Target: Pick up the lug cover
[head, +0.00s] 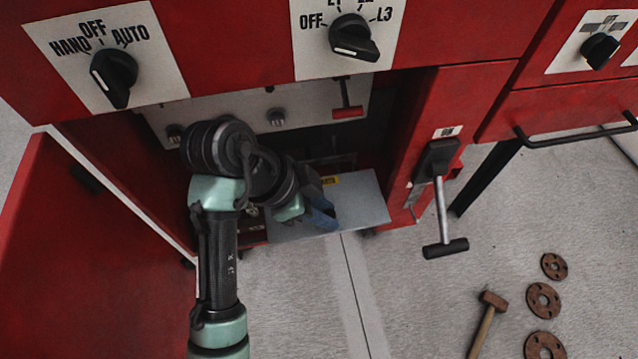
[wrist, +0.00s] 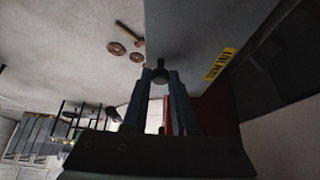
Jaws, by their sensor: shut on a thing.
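The lug cover, a flat grey plate (head: 362,205) with a yellow label, is at the mouth of the open lower compartment in the head view. In the wrist view the plate (wrist: 195,45) fills the upper middle, with its yellow label to the right. My gripper (head: 325,214) is at the plate in the head view, its blue fingers partly hidden by my wrist. In the wrist view my gripper (wrist: 161,82) is shut on a small dark knob (wrist: 160,72) at the plate. Whether the plate touches the cabinet is unclear.
The red cabinet (head: 415,120) has selector switches above and a T-handled lever (head: 440,205) right of the compartment. An open red door (head: 90,250) stands at the left. A hammer (head: 487,315) and rusty flanges (head: 543,300) lie on the floor at right.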

